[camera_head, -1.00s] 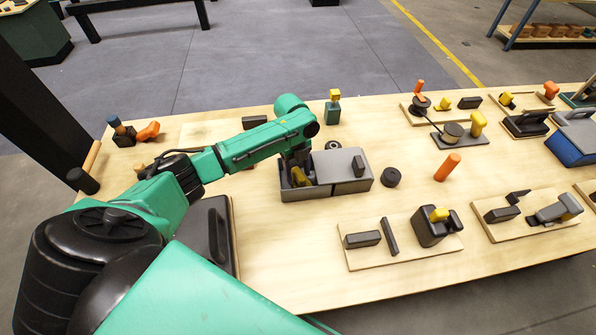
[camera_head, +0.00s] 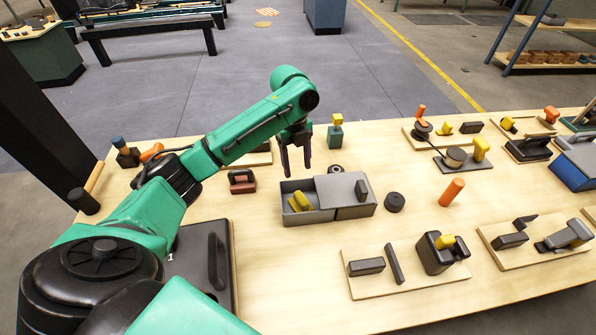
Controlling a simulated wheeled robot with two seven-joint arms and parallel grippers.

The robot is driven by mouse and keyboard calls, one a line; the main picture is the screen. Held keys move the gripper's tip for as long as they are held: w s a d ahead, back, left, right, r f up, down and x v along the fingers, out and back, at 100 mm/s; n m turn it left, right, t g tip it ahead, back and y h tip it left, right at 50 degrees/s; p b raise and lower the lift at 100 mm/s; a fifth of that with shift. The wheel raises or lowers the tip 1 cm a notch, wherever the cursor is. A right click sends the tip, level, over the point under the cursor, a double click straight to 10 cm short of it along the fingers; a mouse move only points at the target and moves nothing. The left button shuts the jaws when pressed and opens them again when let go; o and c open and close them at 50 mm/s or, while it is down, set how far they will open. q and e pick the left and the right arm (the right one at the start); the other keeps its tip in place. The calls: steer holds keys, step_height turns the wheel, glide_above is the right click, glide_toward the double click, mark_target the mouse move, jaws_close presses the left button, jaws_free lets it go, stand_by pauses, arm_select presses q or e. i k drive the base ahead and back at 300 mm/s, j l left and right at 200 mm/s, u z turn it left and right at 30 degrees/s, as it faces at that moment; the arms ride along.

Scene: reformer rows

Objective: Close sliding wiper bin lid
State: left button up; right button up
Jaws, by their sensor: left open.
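The grey wiper bin (camera_head: 308,217) sits in the middle of the wooden table. Its sliding lid (camera_head: 334,188) covers the right part and carries a dark upright handle (camera_head: 361,189). The left part of the bin is uncovered, and yellow pieces (camera_head: 300,201) lie inside it. My left gripper (camera_head: 296,172) is open and empty, with its fingers pointing down above the back left of the bin, apart from the lid. My right gripper is not in view.
A red-brown block (camera_head: 242,181) is to the left. Boards with parts line the right side.

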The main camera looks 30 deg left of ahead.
mark_target(344, 189)
steer(key=k+l, duration=1.2)
steer(key=l, duration=0.15)
